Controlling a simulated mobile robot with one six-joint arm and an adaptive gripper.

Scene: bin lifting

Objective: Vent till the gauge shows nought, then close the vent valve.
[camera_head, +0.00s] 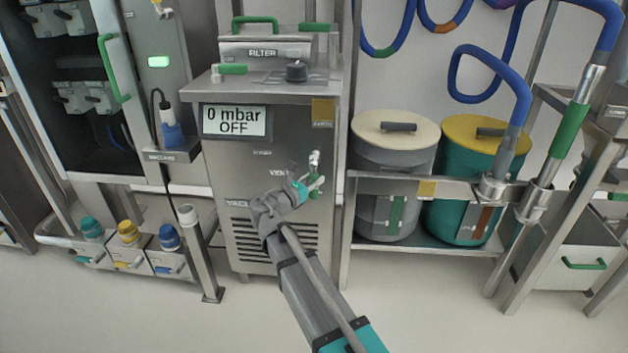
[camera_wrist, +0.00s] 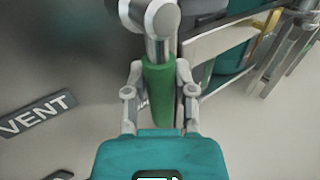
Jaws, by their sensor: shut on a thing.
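The grey cabinet's display (camera_head: 234,121) reads "0 mbar" and "OFF". The vent valve (camera_head: 314,160) is a silver fitting on the right of the cabinet front. Its green handle (camera_wrist: 160,88) runs down from the silver pivot (camera_wrist: 152,18) in the wrist view. My gripper (camera_head: 308,187) is at the valve, and in the wrist view its two fingers (camera_wrist: 160,76) close on the green handle from both sides. A "VENT" label (camera_wrist: 37,114) lies left of the handle there. Whether the valve is open or closed I cannot tell.
A filter box (camera_head: 264,50) with a green handle sits on top of the cabinet. To the right, a rack holds a grey bin (camera_head: 391,160) and a teal bin (camera_head: 465,205). A blue hose (camera_head: 491,70) hangs above. Colored knobs (camera_head: 129,232) stand at lower left.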

